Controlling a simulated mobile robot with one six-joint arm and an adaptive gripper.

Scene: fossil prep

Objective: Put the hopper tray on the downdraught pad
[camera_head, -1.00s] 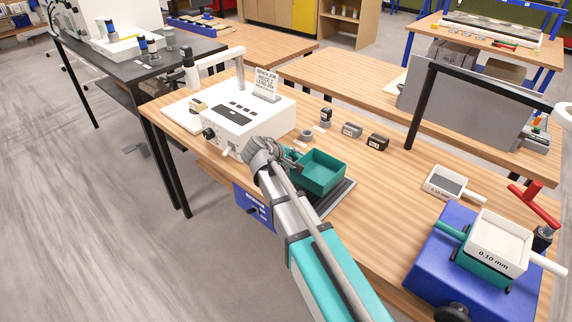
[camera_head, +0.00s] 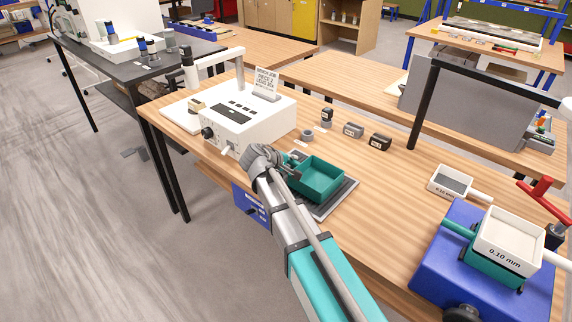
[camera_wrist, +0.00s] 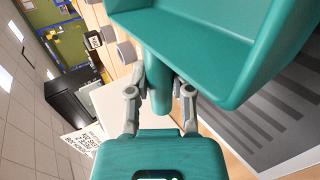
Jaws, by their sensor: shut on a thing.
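The green hopper tray (camera_head: 322,185) is an open box with a stub handle (camera_wrist: 160,88). My gripper (camera_head: 286,160) is shut on that handle, and the wrist view shows a finger on each side of it. The tray is roughly level over the dark grey downdraught pad (camera_head: 343,199), whose right and front edges show past it. The pad's slotted surface also shows in the wrist view (camera_wrist: 285,97). The tray hides most of the pad in the head view. I cannot tell whether the tray's underside touches the pad.
A white instrument box (camera_head: 243,122) stands just left of the tray. Small dark and grey blocks (camera_head: 354,130) sit behind it. At the right are a small sieve (camera_head: 450,182) and a blue machine (camera_head: 437,262) bearing a white 0.10 mm sieve (camera_head: 508,238). Bare wood lies between.

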